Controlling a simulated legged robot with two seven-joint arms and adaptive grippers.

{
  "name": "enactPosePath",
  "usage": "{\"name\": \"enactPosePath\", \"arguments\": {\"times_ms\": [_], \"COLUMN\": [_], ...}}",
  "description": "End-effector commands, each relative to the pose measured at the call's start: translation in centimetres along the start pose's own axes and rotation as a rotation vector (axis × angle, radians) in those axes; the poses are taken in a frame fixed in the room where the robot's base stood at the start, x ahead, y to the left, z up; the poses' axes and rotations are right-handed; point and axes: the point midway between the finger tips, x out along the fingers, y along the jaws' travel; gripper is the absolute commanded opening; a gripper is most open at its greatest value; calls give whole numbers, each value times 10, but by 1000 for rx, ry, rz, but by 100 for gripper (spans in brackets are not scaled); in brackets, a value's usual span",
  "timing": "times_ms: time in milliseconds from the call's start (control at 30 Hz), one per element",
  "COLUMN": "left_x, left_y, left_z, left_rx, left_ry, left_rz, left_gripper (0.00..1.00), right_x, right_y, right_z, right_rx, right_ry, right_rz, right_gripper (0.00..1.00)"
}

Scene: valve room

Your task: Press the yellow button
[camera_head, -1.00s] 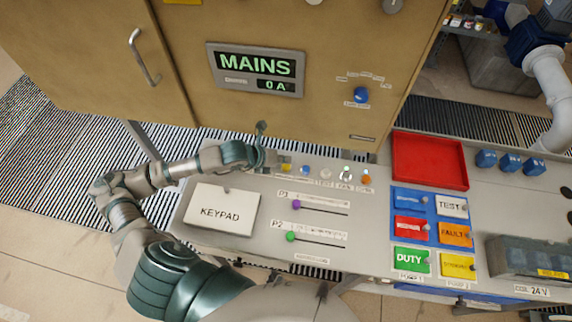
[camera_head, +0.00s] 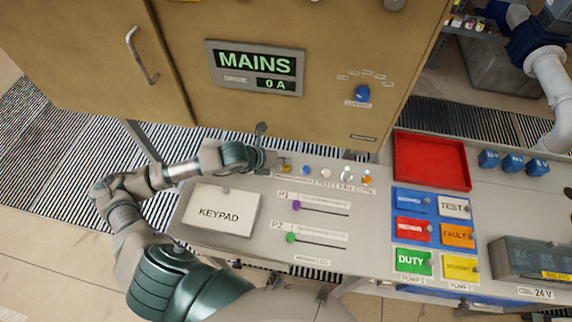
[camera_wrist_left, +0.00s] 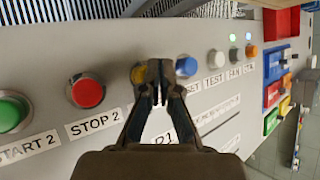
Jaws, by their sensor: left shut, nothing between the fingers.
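The yellow button (camera_head: 286,168) is at the left of a row on the grey console. In the left wrist view the yellow button (camera_wrist_left: 138,73) is partly hidden behind my fingertips. My left gripper (camera_head: 272,160) is shut and empty, with its fingers beside the button in the head view. In the left wrist view my left gripper's fingertips (camera_wrist_left: 157,68) come together over the button's right part. I cannot tell whether they touch it. My right gripper is not in view.
A blue button (camera_wrist_left: 186,66) is close on the right, and a red STOP 2 button (camera_wrist_left: 87,92) is on the left. The keypad cover (camera_head: 222,210) and sliders (camera_head: 320,210) lie nearer me. The brown cabinet (camera_head: 290,110) stands behind. A red tray (camera_head: 430,160) is at right.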

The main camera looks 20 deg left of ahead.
Motion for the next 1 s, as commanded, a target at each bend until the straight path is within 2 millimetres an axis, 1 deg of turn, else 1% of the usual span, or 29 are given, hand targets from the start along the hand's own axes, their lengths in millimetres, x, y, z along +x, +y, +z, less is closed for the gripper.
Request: {"name": "enactPosePath", "arguments": {"times_ms": [567,1000], "left_x": [5,1], "left_y": [3,1], "left_z": [-4,-1], "left_rx": [0,0], "left_ry": [2,2], "left_rz": [0,1], "left_gripper": [0,0], "right_x": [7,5], "right_y": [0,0], "right_z": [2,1], "right_rx": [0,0], "right_ry": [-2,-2], "right_rz": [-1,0], "right_gripper": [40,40]}}
